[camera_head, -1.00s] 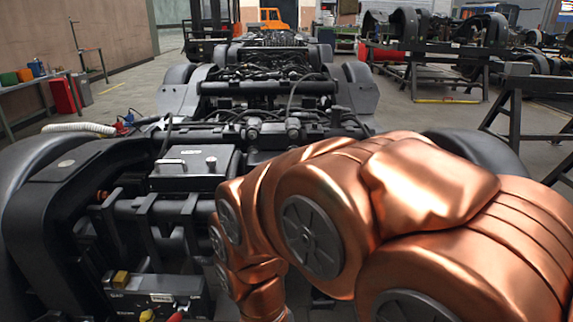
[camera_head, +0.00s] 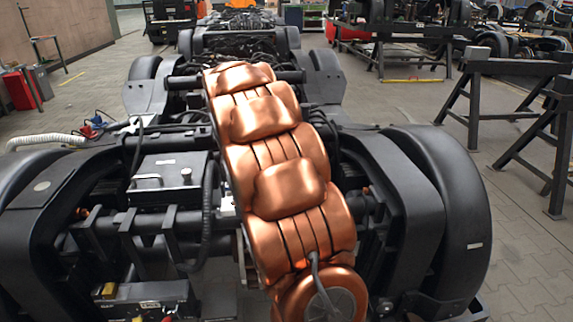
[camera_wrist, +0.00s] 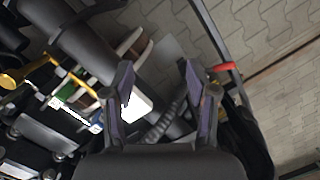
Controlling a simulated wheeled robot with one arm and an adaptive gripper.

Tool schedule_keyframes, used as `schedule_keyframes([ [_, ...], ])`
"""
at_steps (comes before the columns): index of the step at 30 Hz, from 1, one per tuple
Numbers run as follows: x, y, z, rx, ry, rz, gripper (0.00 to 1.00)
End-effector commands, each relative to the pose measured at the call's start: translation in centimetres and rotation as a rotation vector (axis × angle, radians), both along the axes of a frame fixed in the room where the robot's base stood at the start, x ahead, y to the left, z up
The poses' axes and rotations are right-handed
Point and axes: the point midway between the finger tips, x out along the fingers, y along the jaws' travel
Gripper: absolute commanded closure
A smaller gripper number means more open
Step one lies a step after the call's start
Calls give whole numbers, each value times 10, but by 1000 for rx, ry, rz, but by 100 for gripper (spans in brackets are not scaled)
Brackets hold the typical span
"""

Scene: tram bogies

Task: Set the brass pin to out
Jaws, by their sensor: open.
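I cannot pick out the brass pin with certainty. In the wrist view, a gold-coloured part (camera_wrist: 9,81) with a rounded end and a thin rod lies at the far left edge, well left of my gripper. My gripper (camera_wrist: 157,88) is open, its two dark fingers apart with nothing held between them. Beyond the fingers are a ribbed black hose (camera_wrist: 166,118) and a white surface, and I cannot judge the distance. In the head view, my copper arm reaches over the near bogie (camera_head: 400,205) and hides the gripper and the middle of the frame.
A black box with a yellow block (camera_head: 108,290) sits low at the front left. A grey-lidded box (camera_head: 170,177) stands on the bogie behind it. Black trestles (camera_head: 475,100) stand at the right. Paved floor (camera_head: 520,235) is open right of the bogie.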

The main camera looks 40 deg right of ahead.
Motion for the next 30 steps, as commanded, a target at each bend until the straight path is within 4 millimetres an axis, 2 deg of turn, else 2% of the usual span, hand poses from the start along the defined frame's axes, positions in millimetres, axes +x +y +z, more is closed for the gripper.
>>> schedule_keyframes([
  [1,11,-16,8,1,-6,15,42],
  [9,56,-92,18,11,-44,138,42],
  [15,79,-147,20,20,-76,239,42],
  [21,92,-198,18,29,-114,336,42],
  [27,97,-229,15,32,-142,402,42],
  [30,98,-235,12,34,-148,419,42],
])
